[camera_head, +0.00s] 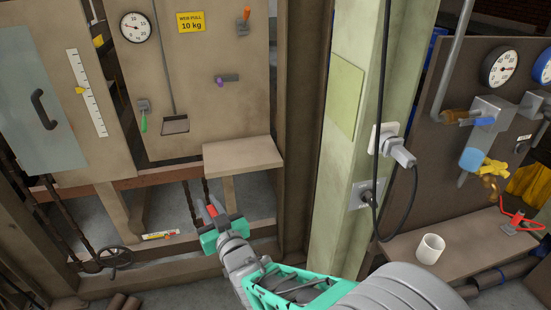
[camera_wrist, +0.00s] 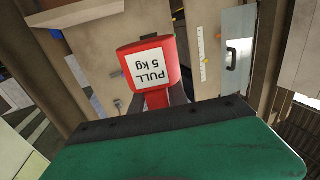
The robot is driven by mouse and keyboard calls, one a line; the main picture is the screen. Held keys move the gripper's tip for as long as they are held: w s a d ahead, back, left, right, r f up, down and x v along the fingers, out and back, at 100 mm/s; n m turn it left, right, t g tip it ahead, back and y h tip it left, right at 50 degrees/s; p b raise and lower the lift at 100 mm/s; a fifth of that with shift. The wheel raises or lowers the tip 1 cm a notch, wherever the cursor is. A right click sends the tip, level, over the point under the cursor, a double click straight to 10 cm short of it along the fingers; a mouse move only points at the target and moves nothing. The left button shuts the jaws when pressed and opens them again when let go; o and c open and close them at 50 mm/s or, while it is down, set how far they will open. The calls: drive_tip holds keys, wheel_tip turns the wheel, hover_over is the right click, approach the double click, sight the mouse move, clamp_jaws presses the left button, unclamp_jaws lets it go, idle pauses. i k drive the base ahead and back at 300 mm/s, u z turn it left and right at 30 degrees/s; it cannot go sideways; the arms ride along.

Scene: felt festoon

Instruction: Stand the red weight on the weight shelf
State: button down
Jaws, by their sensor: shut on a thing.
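The red weight (camera_wrist: 151,62) fills the upper middle of the wrist view. Its white label reads "PULL 5 kg" and appears upside down there. My gripper (camera_head: 213,209) is shut on the weight, and only a small red part of it shows between the fingers in the head view. A bare light-wood shelf (camera_head: 243,154), which looks like the weight shelf, juts from the panel above and to the right of my gripper. The weight is held in the air, lower in the picture than the shelf top.
A pale green post (camera_head: 345,150) with plugs and cables stands right of the shelf. A white mug (camera_head: 430,249) sits on the right bench.

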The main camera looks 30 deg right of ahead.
sight(265, 150)
drive_tip(key=z, duration=0.05)
drive_tip(key=i, duration=1.3)
drive_tip(key=u, duration=0.1)
